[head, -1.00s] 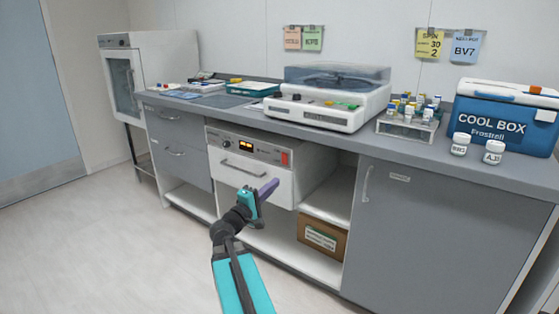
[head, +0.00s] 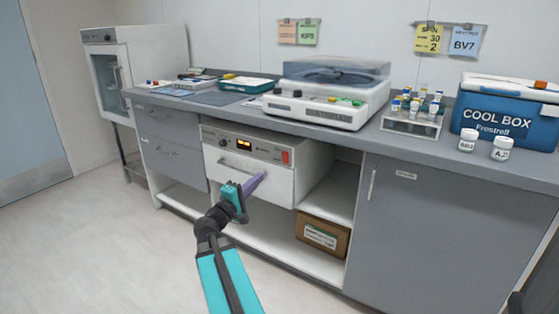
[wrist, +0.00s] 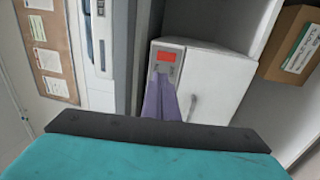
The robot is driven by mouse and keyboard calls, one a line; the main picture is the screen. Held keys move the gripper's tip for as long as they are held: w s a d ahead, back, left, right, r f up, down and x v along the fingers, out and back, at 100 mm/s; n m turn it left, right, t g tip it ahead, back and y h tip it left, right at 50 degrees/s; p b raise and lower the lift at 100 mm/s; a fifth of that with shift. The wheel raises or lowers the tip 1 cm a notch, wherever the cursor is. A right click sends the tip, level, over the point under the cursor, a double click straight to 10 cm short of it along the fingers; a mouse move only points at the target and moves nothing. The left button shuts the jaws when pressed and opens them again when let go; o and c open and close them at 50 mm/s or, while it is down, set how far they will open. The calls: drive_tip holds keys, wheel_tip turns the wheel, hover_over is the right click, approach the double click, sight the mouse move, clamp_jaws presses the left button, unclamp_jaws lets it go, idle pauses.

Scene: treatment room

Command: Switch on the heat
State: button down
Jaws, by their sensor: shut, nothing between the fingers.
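A white drawer-fronted unit (head: 225,171) sits under the bench. Its grey top panel (head: 220,140) carries knobs, a lit orange display (head: 243,142) and a red switch (head: 285,157) at the right end. A bar handle (head: 236,169) crosses its front. My gripper (head: 258,182) has purple fingers, shut and empty, in front of the drawer face, below and left of the red switch. In the wrist view the fingers (wrist: 161,92) point toward the red switch (wrist: 166,57), which shows just beyond their tips. I cannot tell the exact gap. The switch's position is too small to read.
The bench top (head: 390,145) holds a centrifuge-like machine (head: 325,95), a vial rack (head: 410,124), a cool box (head: 505,115) and two white jars. A cardboard box (head: 322,236) stands on the low shelf. A glass-door cabinet (head: 105,75) is at left. The floor in front is clear.

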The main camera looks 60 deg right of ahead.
sight(284, 154)
drive_tip(key=shift+s+d, duration=0.2)
drive_tip(key=shift+d, duration=0.1)
drive_tip(key=d+b, duration=0.1)
drive_tip(key=d, duration=0.3)
drive_tip(key=d+r, duration=0.1)
drive_tip(key=d, duration=0.3)
drive_tip(key=d+r+b, duration=0.1)
drive_tip(key=d, duration=0.4)
drive_tip(key=shift+d+b, duration=0.1)
drive_tip(key=shift+b, duration=0.2)
drive_tip(key=shift+d+r, duration=0.1)
drive_tip(key=shift+d, duration=0.15)
drive_tip(key=shift+r+p, duration=0.15)
drive_tip(key=shift+p, duration=0.15)
drive_tip(key=shift+d+r+p, duration=0.15)
drive_tip(key=shift+r+p, duration=0.05)
drive_tip(key=shift+p, duration=0.4)
drive_tip(key=shift+f+y, duration=0.2)
drive_tip(key=shift+y, duration=0.1)
drive_tip(key=shift+a, duration=0.75)
drive_tip(key=a+r+p, duration=0.1)
drive_tip(key=a+r, duration=0.1)
drive_tip(key=a, duration=1)
drive_tip(key=shift+a, duration=0.2)
